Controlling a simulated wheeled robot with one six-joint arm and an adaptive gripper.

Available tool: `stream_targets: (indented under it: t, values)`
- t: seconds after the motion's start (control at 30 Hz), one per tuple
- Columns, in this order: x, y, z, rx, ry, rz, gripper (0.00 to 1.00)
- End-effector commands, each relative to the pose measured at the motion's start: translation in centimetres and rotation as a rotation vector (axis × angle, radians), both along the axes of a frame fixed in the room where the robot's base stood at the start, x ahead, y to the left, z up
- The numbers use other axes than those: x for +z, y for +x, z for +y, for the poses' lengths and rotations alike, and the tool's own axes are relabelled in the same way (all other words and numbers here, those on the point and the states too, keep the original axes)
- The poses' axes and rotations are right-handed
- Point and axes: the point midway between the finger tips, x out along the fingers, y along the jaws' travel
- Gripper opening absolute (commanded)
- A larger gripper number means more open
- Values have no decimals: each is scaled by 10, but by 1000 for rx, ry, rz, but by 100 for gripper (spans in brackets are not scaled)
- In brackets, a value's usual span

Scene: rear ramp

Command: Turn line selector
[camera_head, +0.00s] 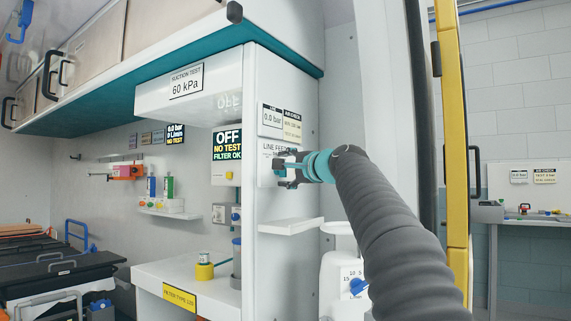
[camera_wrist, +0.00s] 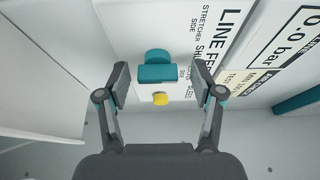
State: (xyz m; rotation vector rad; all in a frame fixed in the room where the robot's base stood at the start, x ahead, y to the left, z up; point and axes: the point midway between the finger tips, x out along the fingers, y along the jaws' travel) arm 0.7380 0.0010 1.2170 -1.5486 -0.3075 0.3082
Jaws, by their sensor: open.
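My gripper (camera_wrist: 162,84) is open, with one finger on each side of the knob in the wrist view. I cannot tell whether the fingertips reach around the knob or stay short of it; no contact shows. In the head view my gripper (camera_head: 281,167) is at the LINE FEED panel (camera_head: 274,148), and it largely hides the knob there. The smaller lettering by the knob is partly covered.
A gauge label reading 0.0 bar (camera_head: 271,117) is above the panel. A small white shelf (camera_head: 291,226) sticks out below my gripper. A yellow-edged door post (camera_head: 452,150) stands to the right of my arm. A display (camera_head: 227,144) reads OFF, NO TEST, FILTER OK.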

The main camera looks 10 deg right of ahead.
Motion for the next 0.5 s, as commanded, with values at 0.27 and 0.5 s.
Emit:
stream_targets:
  t: [0.27,0.5]
  values:
    - [0,1,0,0,0,0,64]
    - [1,0,1,0,1,-2,7]
